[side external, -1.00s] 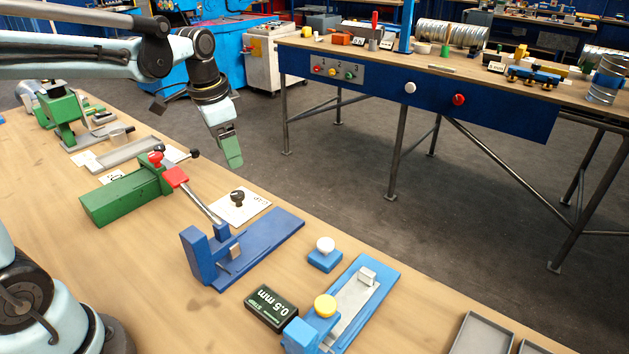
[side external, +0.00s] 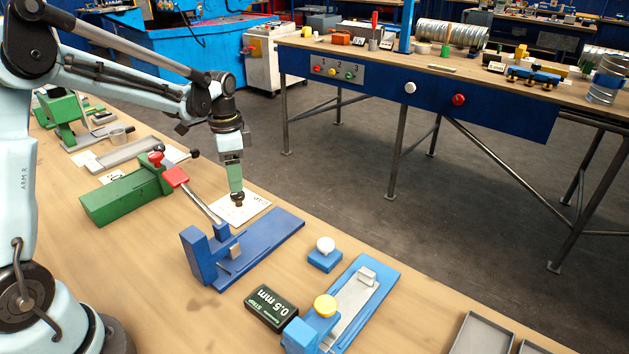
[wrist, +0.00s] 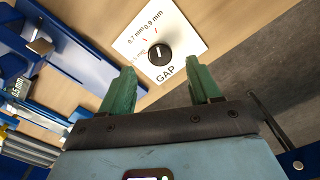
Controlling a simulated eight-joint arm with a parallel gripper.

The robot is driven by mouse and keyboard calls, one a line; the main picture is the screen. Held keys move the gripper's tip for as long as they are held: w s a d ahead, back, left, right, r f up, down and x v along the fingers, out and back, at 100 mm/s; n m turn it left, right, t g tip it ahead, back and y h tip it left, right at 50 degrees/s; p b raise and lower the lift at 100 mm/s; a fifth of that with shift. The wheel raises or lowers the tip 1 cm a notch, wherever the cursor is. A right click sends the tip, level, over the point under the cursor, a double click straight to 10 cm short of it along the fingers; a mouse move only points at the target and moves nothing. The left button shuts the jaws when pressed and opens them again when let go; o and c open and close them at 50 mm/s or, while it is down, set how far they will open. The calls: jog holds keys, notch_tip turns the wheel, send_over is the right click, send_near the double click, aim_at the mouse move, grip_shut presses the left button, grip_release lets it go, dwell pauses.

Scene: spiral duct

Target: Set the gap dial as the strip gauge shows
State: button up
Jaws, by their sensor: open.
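The gap dial is a black knob (wrist: 159,54) on a white card (wrist: 182,28) lettered GAP. Readable marks are 0.7 mm and 0.9 mm; another mark to their left is partly legible. The knob has a short white line, but I cannot tell exactly which mark it points to. My gripper (wrist: 163,82) is open, its green fingers on either side of the knob's line and short of it in the wrist view. In the side view my gripper (side external: 237,190) is right at the knob, largely hiding it.
A blue fixture (side external: 270,240) with a red-handled lever (side external: 176,178) stands close by the card. A green block device (side external: 125,197) is left of it. A blue slide with a yellow knob (side external: 325,305) and a white-topped blue button (side external: 325,252) are in front.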

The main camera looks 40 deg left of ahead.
aim_at(238, 199)
jog(key=shift+f, duration=2.4)
jog(key=c, duration=1)
